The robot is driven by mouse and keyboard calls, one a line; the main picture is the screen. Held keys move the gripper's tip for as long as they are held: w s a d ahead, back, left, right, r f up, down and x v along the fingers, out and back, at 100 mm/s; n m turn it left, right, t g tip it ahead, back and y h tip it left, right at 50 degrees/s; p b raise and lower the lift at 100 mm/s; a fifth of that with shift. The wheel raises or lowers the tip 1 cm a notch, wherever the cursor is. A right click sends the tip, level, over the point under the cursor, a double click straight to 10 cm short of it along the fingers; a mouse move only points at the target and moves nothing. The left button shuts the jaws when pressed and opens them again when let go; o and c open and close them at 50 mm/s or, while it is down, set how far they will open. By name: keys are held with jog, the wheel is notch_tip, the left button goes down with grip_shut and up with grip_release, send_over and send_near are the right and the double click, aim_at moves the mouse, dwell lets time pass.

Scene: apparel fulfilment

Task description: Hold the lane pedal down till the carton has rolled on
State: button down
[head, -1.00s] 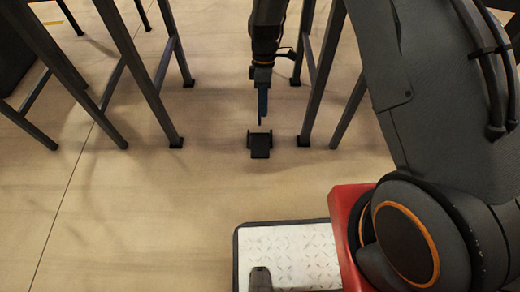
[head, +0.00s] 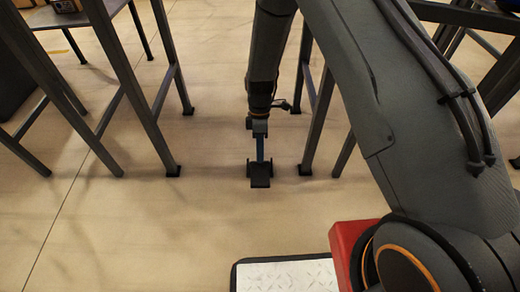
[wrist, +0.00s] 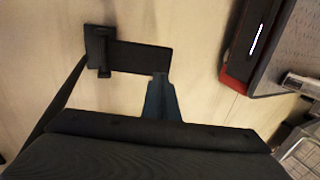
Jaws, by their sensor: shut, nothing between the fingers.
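The lane pedal (head: 260,181) is a small black plate with side brackets, low on the floor between two dark-legged stands. In the wrist view the pedal (wrist: 142,57) lies just beyond the fingertips. My gripper (head: 261,158) points down with its narrow blue-grey fingers shut and empty. The fingertips (wrist: 160,78) overlap the pedal's near edge in the picture. I cannot tell whether they touch it or press it. A brown box (head: 66,5) shows partly at the top left edge; I cannot tell whether it is the carton.
Dark metal legs (head: 140,105) stand left of the pedal, and more legs (head: 318,120) stand close on its right. The floor in front of the pedal is clear. My base's plated deck shows at the bottom.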

aim_at(260, 182)
jog(key=b+x, duration=0.3)
jog(key=x, duration=0.6)
